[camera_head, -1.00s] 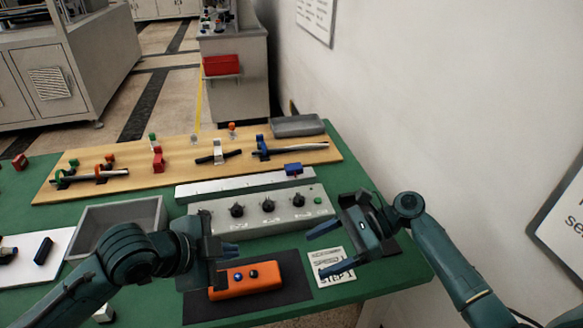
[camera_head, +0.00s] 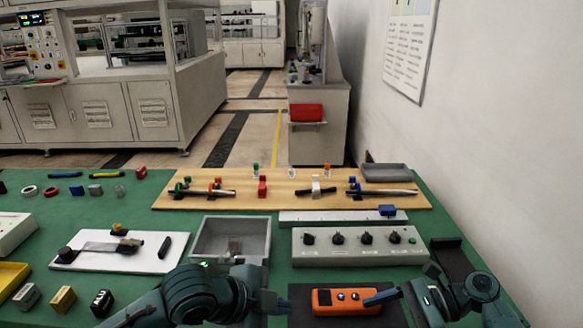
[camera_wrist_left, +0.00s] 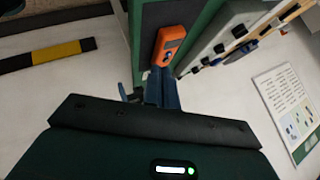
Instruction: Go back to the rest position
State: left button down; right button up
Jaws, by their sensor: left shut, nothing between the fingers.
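My left gripper (camera_head: 272,303) is low in the head view, just left of the orange handheld device. It is shut and empty. In the left wrist view its blue fingers (camera_wrist_left: 162,88) lie together, with the orange device (camera_wrist_left: 170,42) beyond their tips. My right gripper (camera_head: 388,297) is at the lower right of the head view. One blue finger points left over the right end of the dark mat. The other finger cannot be made out clearly, and I see nothing held.
The orange device (camera_head: 345,301) lies on a dark mat (camera_head: 299,304). Behind are a grey knob panel (camera_head: 340,256), a grey bin (camera_head: 263,225) and a wooden board (camera_head: 289,200) with rods. A white board (camera_head: 90,262) lies left. A wall (camera_head: 480,130) stands right.

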jog(key=s+a+f+n+h, duration=0.3)
jog(key=s+f+n+h, duration=0.3)
jog(key=s+f+n, duration=0.45)
pick_arm(q)
jog(key=s+a+f+n+g+y, duration=0.1)
jog(key=s+a+f+n+y, duration=0.4)
jog(key=s+a+n, duration=0.45)
jog(key=s+a+f+n+g+y, duration=0.1)
jog(key=s+a+f+n+y, duration=0.1)
jog(key=s+a+f+n, duration=0.6)
pick_arm(e)
jog(key=s+d+r+n+t+h, duration=0.45)
jog(key=s+d+n+h, duration=0.2)
jog(key=s+n, duration=0.3)
pick_arm(q)
jog(key=w+d+t+h+p, duration=0.3)
jog(key=d+t+p, duration=0.1)
jog(key=t, duration=0.3)
jog(key=shift+w+d+f+m, duration=0.2)
jog(key=shift+d+f+m, duration=0.15)
jog(key=shift+d, duration=0.35)
pick_arm(e)
jog(key=w+a+f+n+t+y, duration=0.1)
jog(key=w+a+t+y, duration=0.1)
jog(key=w+a+t, duration=0.3)
jog(key=shift+a+f+t, duration=0.35)
jog(key=shift+a+t, duration=0.2)
jog(key=shift+a, duration=0.3)
